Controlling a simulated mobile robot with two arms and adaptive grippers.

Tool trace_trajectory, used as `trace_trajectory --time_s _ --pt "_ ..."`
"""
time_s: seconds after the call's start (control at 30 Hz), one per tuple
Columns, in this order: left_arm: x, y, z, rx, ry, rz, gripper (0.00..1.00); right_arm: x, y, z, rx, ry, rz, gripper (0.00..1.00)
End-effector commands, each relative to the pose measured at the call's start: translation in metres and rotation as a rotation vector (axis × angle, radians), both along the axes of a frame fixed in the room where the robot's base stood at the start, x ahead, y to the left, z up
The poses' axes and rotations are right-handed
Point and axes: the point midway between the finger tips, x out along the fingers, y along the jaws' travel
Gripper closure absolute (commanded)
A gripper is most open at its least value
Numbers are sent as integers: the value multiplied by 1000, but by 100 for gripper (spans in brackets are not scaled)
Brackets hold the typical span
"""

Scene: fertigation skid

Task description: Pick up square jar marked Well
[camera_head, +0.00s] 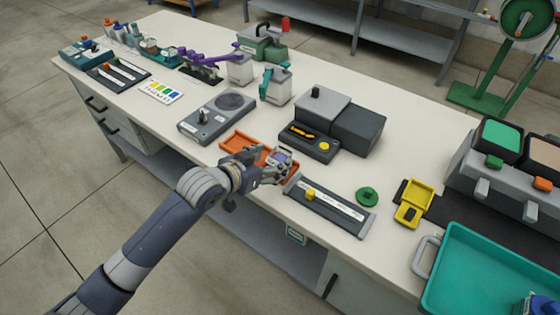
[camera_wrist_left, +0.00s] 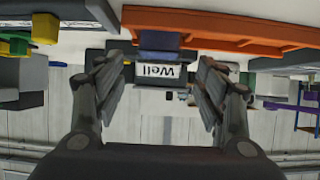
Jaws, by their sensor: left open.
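The square jar marked Well shows in the left wrist view (camera_wrist_left: 158,49), with a dark body and a white label whose lettering is upside down. My left gripper (camera_wrist_left: 162,72) is open, with one finger on each side of the jar and visible gaps beside it. In the head view my left gripper (camera_head: 277,168) is at the orange tray (camera_head: 238,139), where a small bluish-grey jar top (camera_head: 283,156) shows among the fingers. The gripper hides most of the jar there. My right gripper is not in view.
A long grey slide fixture (camera_head: 335,211) lies right of the gripper. A dark box unit (camera_head: 357,130) stands behind it, and a grey stirrer-like device (camera_head: 210,122) is to the left.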

Motion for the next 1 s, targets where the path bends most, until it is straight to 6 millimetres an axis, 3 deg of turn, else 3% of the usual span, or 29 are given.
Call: trace_trajectory --time_s 0.5,0.83,1.0 --pt "31 -25 -30 -1 1 0 35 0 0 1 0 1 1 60" --pt "35 -27 -33 -1 -1 0 35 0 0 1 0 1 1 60" --pt "34 -27 -33 0 0 0 71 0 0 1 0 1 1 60"
